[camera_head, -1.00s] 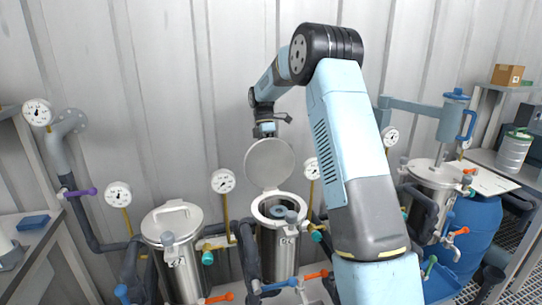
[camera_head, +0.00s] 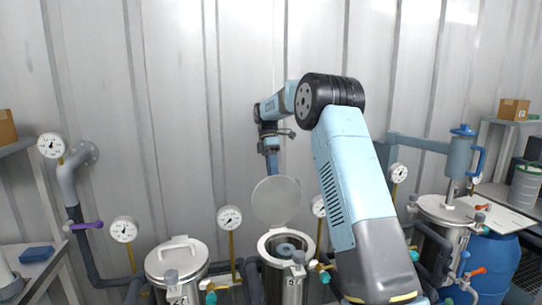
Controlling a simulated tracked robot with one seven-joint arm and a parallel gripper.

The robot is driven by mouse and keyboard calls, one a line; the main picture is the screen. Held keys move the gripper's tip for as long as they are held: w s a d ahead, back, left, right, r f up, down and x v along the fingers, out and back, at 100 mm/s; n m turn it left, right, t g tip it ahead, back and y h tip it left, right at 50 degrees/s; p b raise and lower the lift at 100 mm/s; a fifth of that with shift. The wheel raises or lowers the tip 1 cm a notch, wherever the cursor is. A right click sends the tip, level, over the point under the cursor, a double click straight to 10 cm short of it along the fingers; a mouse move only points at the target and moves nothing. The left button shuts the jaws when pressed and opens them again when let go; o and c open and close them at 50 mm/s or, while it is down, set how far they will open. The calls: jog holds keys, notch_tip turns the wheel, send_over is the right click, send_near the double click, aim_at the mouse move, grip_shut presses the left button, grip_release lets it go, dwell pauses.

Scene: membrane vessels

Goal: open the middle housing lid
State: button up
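The middle housing (camera_head: 284,280) is a steel cylinder with an open, pale-rimmed mouth, and a grey-blue ring shows inside it. Its round grey lid (camera_head: 277,203) stands raised, nearly upright, at the back of the mouth. My gripper (camera_head: 271,166) is above and apparently behind the lid's top edge, pointing down. Its fingertips are hidden or too small to make out, so I cannot tell whether it is open or touches the lid. My arm reaches over from the right.
A closed housing with a handled lid (camera_head: 178,258) stands to the left. Another housing (camera_head: 445,212) stands to the right, below a blue canister (camera_head: 459,158). Gauges (camera_head: 230,218) and pipes surround the housings. The corrugated wall (camera_head: 180,110) is bare above them.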

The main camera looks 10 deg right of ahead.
jog(key=shift+v, duration=2.95)
